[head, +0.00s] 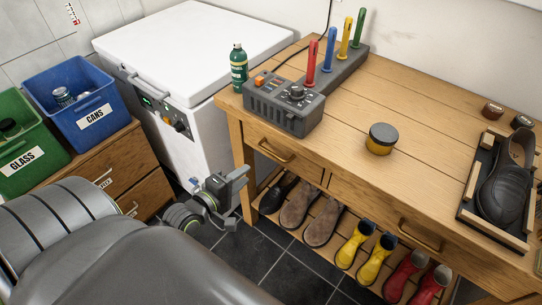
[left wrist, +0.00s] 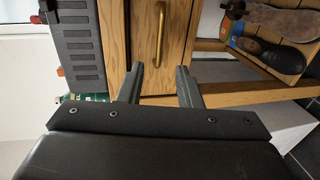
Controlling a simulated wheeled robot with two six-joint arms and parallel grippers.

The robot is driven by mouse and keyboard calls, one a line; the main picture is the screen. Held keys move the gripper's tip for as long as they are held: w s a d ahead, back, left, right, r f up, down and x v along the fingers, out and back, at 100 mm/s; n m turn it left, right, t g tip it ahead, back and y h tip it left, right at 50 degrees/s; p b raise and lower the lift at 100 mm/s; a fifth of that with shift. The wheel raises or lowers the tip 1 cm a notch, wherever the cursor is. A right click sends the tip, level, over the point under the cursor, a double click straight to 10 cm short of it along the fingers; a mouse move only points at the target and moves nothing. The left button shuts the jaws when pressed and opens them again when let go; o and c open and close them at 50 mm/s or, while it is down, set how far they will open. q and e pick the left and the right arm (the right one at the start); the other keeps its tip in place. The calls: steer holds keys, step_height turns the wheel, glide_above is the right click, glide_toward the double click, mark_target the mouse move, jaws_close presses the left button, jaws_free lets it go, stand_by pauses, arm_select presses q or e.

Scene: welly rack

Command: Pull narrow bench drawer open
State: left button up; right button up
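The narrow bench drawer (head: 257,137) is at the left end of the wooden bench's front and looks shut. Its brass bar handle (head: 276,151) is bare. In the left wrist view the drawer front (left wrist: 122,38) fills the top middle, with the handle (left wrist: 160,35) upright in the picture. My left gripper (head: 240,190) is open and empty, in front of and below the drawer. In the wrist view its two fingers (left wrist: 160,82) point toward the drawer, with the handle beyond the tips and roughly in line with the gap. My right gripper is not in view.
The wide drawer's handle (head: 420,237) is further right. Shoes and wellies (head: 355,243) stand on the rack below. A grey radio-like box (head: 285,105) sits above the narrow drawer. A white chest freezer (head: 200,50) stands left of the bench. Dark floor tiles (head: 262,255) are clear in front.

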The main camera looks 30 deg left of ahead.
arm_select(q)
steer(key=b+x, duration=0.1)
steer(key=x, duration=1.1)
steer(key=shift+w, duration=0.3)
steer(key=shift+d, duration=0.1)
jaws_close()
